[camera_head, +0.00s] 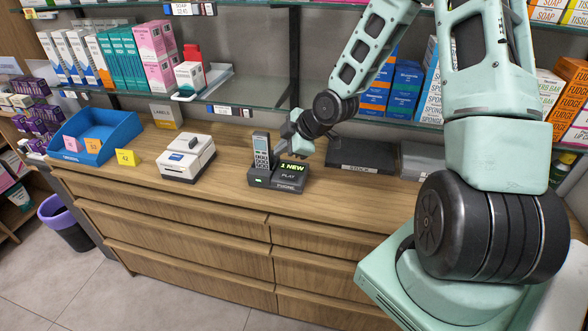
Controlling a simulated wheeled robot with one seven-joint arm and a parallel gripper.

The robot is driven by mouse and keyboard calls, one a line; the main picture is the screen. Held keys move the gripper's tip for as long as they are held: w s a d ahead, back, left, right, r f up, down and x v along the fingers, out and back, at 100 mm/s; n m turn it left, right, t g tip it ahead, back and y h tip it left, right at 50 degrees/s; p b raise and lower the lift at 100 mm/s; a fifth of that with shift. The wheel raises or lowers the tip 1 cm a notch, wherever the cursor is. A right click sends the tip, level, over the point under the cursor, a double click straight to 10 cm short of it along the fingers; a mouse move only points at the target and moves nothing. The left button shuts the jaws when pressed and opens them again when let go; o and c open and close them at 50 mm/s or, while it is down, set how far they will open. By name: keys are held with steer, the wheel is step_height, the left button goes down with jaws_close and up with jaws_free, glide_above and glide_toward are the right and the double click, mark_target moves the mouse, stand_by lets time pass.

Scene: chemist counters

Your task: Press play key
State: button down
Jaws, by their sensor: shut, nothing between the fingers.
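A dark phone base (276,184) stands on the wooden counter, with a lit green "1 NEW" display (292,167) and the word "PHONE" on its front. A grey key marked "PLAY" (288,177) lies below the display. A cordless handset (262,150) stands upright in the left part of the base. My gripper (282,146) is just behind and above the display, beside the handset. Its fingertips are small and partly hidden by the handset, and it appears shut and empty. I cannot tell whether it touches the phone.
A white label printer (188,158) and blue tray (97,137) stand to the left. A dark flat box (360,156) lies to the right behind my gripper. A glass shelf (210,88) with cartons overhangs the counter. The counter's front edge is clear.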

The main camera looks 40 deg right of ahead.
mark_target(292, 177)
steer(key=d, duration=0.1)
steer(key=d+t, duration=0.1)
steer(key=d, duration=0.1)
steer(key=shift+w+d+r, duration=0.1)
steer(key=shift+r, duration=0.3)
steer(key=shift+f, duration=0.1)
step_height(292, 177, down, 9)
steer(key=b, duration=0.7)
stand_by(1.7)
steer(key=shift+f+b, duration=0.25)
steer(key=shift+b, duration=0.15)
steer(key=shift+f, duration=0.3)
stand_by(0.4)
steer(key=shift+r, duration=0.1)
stand_by(0.4)
steer(key=shift+r+p, duration=0.4)
steer(key=shift+r, duration=0.25)
